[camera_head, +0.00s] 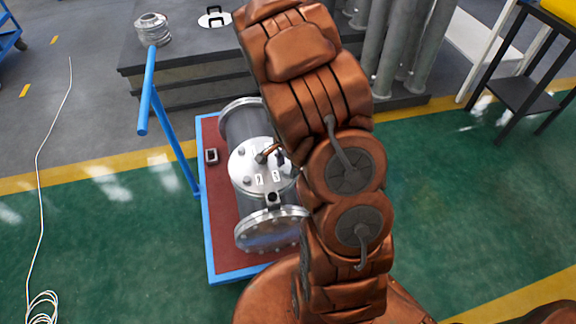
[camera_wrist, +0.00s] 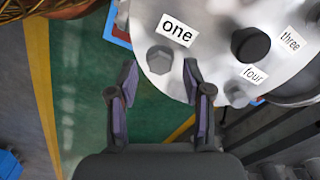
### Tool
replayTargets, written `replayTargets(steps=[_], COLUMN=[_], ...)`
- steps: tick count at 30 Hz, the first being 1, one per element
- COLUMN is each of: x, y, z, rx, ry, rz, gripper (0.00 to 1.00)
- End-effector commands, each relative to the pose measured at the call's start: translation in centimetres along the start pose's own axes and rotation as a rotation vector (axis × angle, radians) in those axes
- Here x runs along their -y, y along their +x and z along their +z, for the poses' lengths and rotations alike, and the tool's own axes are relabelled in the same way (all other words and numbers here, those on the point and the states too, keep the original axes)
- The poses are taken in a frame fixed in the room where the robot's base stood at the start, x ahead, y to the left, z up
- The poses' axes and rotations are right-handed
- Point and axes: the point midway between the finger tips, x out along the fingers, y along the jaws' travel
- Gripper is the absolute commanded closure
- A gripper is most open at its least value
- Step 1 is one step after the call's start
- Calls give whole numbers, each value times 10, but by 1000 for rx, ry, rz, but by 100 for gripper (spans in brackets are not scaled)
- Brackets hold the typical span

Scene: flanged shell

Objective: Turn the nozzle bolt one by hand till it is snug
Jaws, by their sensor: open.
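The nozzle flange (camera_wrist: 215,35) is a pale metal disc with printed labels in the wrist view. Bolt one (camera_wrist: 159,60), a grey hex head, sits on it just below the label "one" (camera_wrist: 177,33). My gripper (camera_wrist: 160,78) is open and empty, its two fingers apart. In the picture bolt one lies between and slightly beyond the fingertips; I cannot tell the height gap. Another bolt (camera_wrist: 237,95) sits by the label "four" (camera_wrist: 254,75). In the head view the shell (camera_head: 240,124) lies on a cart, partly hidden by my arm, and bolt one cannot be picked out.
The cart has a red top (camera_head: 222,262) and a blue handle (camera_head: 147,95). A small dark device (camera_head: 211,156) lies on it. A dark round part (camera_wrist: 250,45) stands on the flange, right of bolt one.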

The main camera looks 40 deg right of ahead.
Motion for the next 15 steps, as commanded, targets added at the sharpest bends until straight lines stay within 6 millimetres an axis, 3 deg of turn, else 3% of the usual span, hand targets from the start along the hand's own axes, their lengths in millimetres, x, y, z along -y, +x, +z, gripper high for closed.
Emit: replayTargets(steps=[15], x=[0], y=[-70], z=[-1], rx=[-4], ry=[0], rz=[-2], gripper=[50])
